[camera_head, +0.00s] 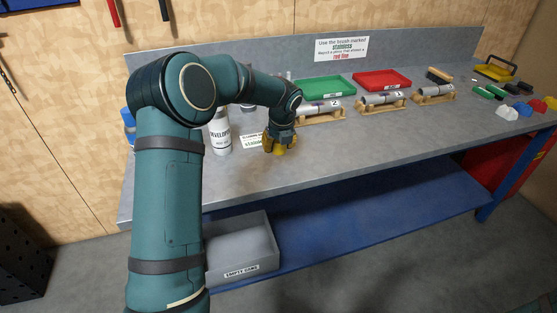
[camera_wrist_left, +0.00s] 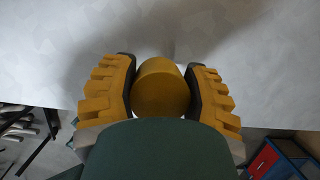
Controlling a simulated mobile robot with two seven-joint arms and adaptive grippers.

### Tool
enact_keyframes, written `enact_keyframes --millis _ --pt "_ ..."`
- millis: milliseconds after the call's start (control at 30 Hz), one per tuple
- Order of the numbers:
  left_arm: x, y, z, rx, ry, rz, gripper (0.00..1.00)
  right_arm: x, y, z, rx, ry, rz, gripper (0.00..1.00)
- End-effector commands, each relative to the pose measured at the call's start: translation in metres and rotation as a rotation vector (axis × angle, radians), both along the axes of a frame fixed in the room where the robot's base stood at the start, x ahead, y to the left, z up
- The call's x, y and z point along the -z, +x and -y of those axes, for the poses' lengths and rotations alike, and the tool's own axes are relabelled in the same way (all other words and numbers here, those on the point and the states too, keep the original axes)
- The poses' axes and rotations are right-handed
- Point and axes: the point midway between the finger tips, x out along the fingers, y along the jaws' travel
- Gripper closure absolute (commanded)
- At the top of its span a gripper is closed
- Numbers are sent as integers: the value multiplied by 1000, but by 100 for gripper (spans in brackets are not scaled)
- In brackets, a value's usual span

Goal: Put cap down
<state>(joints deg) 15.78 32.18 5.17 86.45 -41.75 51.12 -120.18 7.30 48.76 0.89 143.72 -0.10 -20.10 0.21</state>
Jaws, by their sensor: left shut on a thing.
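My left gripper (camera_head: 281,146) reaches over the front part of the grey workbench (camera_head: 330,155), pointing down. In the left wrist view the left gripper (camera_wrist_left: 160,85) is shut on a round yellow cap (camera_wrist_left: 160,88), held between its two fingers. In the head view the cap is mostly hidden by the fingers. It is low, close to the bench top; I cannot tell whether it touches. A white can marked developer (camera_head: 221,132) stands upright left of the gripper. My right gripper is not in view.
Metal pipes on wooden stands (camera_head: 320,113), a green tray (camera_head: 323,88) and a red tray (camera_head: 383,80) are behind. A grey bin for empty cans (camera_head: 240,248) sits below. The bench front right of the gripper is clear.

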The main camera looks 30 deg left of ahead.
Motion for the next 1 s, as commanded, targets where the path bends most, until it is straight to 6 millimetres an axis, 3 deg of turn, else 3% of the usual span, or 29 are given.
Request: enact_keyframes --millis 367,767,800,867,1000 --pt "49 0 0 -1 0 -1 65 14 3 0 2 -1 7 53" --pt "53 0 0 -1 1 1 65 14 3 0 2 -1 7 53" --pt "53 0 0 -1 1 1 41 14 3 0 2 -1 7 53" --pt "53 0 0 -1 1 1 20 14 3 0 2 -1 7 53" --pt "53 0 0 -1 1 1 20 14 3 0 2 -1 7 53"
